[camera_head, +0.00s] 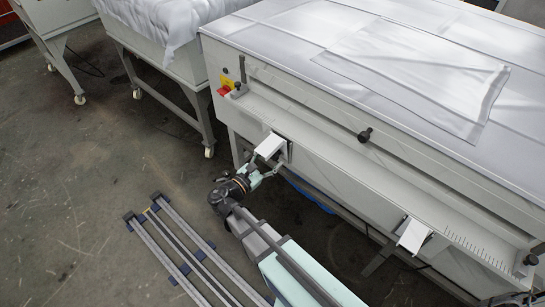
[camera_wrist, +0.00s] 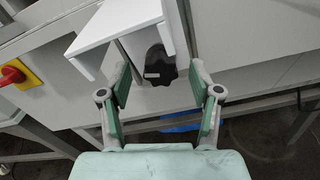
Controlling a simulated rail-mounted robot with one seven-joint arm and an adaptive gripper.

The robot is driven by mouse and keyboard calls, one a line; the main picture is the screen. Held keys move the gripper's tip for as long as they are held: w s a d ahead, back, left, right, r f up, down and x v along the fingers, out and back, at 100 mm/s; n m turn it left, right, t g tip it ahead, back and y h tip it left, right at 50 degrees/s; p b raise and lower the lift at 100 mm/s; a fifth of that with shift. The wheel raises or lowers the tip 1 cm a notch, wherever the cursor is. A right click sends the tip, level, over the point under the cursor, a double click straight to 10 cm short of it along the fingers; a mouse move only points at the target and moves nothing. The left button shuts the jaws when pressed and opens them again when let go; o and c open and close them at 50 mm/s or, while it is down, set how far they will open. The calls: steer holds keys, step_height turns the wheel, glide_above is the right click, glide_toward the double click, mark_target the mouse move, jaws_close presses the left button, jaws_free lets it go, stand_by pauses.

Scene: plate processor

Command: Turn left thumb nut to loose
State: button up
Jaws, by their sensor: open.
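The left thumb nut is a black lobed knob (camera_wrist: 160,66) under a white bracket in the wrist view. My gripper (camera_wrist: 160,80) is open, with one green-padded finger to each side of the knob and visible gaps between. The knob lies between and slightly beyond the fingertips; contact is not visible. In the head view my gripper (camera_head: 266,168) is just below the left white bracket (camera_head: 270,146) on the machine's front, and the knob cannot be clearly made out there.
A second white bracket (camera_head: 412,235) is further right on the machine front. A red and yellow switch (camera_head: 225,87) is at the machine's left end. Another black knob (camera_head: 365,135) sits on the upper rail. Floor rails (camera_head: 180,250) lie at lower left.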

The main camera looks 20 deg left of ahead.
steer(key=v, duration=1)
steer(key=shift+s, duration=0.25)
steer(key=shift+a, duration=0.1)
steer(key=s+d+f+m+g, duration=0.3)
steer(key=d+f+m+g, duration=0.3)
steer(key=d+f, duration=0.4)
steer(key=s+d+f+m+g, duration=0.3)
steer(key=d+f+m+g, duration=0.3)
steer(key=d+f, duration=0.5)
steer(key=s+d+f+m+g+y, duration=0.3)
steer(key=s+d+f+m+g, duration=0.2)
steer(key=s+d+m, duration=0.3)
steer(key=s+d+f+m+g+y, duration=0.4)
steer(key=s+d+f+m+g, duration=0.2)
steer(key=s+d, duration=0.5)
steer(key=shift+d+f+m, duration=0.5)
steer(key=shift+f+m, duration=0.35)
steer(key=shift+m, duration=0.25)
